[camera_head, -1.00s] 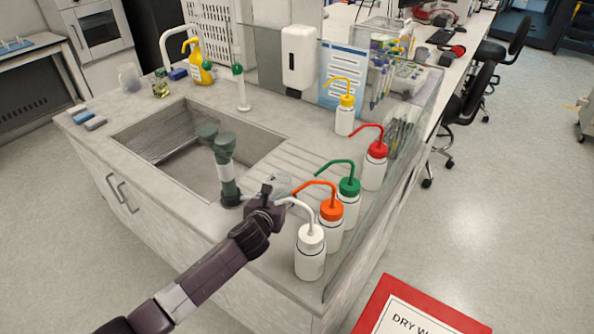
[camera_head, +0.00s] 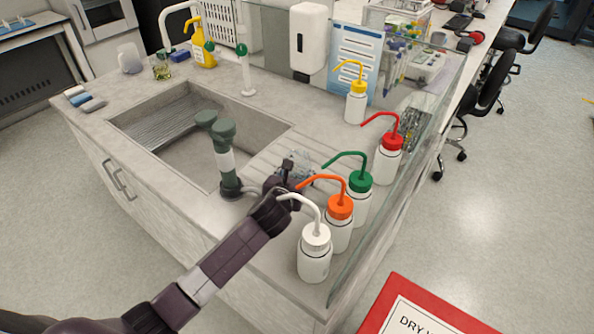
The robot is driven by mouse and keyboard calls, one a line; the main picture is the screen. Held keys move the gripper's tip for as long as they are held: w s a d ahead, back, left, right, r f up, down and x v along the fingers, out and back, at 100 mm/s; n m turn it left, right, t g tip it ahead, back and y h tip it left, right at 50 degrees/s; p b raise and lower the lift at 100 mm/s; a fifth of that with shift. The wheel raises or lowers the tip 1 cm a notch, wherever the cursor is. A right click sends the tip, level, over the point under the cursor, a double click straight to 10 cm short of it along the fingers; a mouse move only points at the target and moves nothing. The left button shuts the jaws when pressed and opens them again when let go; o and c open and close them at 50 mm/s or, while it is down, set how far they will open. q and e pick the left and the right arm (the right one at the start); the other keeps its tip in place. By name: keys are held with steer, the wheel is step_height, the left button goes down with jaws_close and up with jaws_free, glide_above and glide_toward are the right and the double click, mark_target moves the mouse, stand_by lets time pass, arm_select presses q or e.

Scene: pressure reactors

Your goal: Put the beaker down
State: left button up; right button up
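The clear glass beaker (camera_head: 299,163) is just beyond my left gripper (camera_head: 289,172), over the grooved drainboard to the right of the sink. My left arm comes in from the lower left, and its gripper appears closed on the beaker's near side. The fingers are small and dark, and partly hide the beaker. I cannot tell whether the beaker's base touches the drainboard. My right gripper is not in view.
Close to the right are wash bottles with white (camera_head: 315,254), orange (camera_head: 339,222), green (camera_head: 360,193) and red caps (camera_head: 388,160). A glass screen (camera_head: 405,180) edges the counter.

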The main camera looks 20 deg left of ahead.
arm_select(q)
steer(key=o, duration=0.8)
steer(key=shift+w+d+f, duration=0.15)
steer(key=shift+w+f, duration=0.15)
steer(key=shift+o, duration=2.2)
steer(key=shift+s+r, duration=0.1)
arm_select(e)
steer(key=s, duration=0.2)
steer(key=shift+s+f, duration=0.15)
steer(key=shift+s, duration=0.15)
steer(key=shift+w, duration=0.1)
arm_select(q)
steer(key=shift+r, duration=0.1)
steer(key=shift+s+r, duration=0.1)
steer(key=shift+s, duration=0.2)
steer(key=v, duration=1.1)
steer(key=shift+s+r, duration=0.1)
steer(key=shift+s, duration=0.05)
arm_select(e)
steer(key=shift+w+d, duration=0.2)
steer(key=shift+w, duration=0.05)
